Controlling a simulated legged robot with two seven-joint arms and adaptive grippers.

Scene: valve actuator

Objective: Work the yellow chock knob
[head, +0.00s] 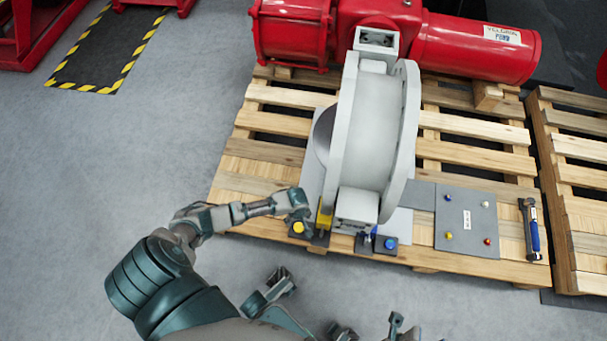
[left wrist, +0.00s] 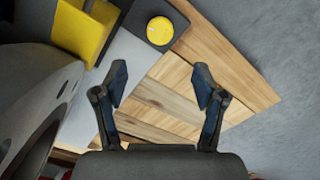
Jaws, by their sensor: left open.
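The yellow chock knob (head: 298,227) is a round yellow cap on a dark block at the pallet's near edge. In the left wrist view the knob (left wrist: 160,30) is at the top centre. A yellow chock (head: 324,220) stands just right of it, against the valve (head: 375,125); the chock (left wrist: 84,32) is at upper left in the wrist view. My left gripper (left wrist: 160,84) is open and empty, its fingertips apart from the knob, which lies beyond them in the picture. In the head view the left gripper (head: 299,205) is close to the knob.
A blue knob (head: 390,243) sits on another dark block to the right. A grey panel (head: 466,222) with small coloured knobs and a blue-handled tool (head: 531,228) lie farther right on the pallet (head: 250,160). A red actuator (head: 465,47) is behind.

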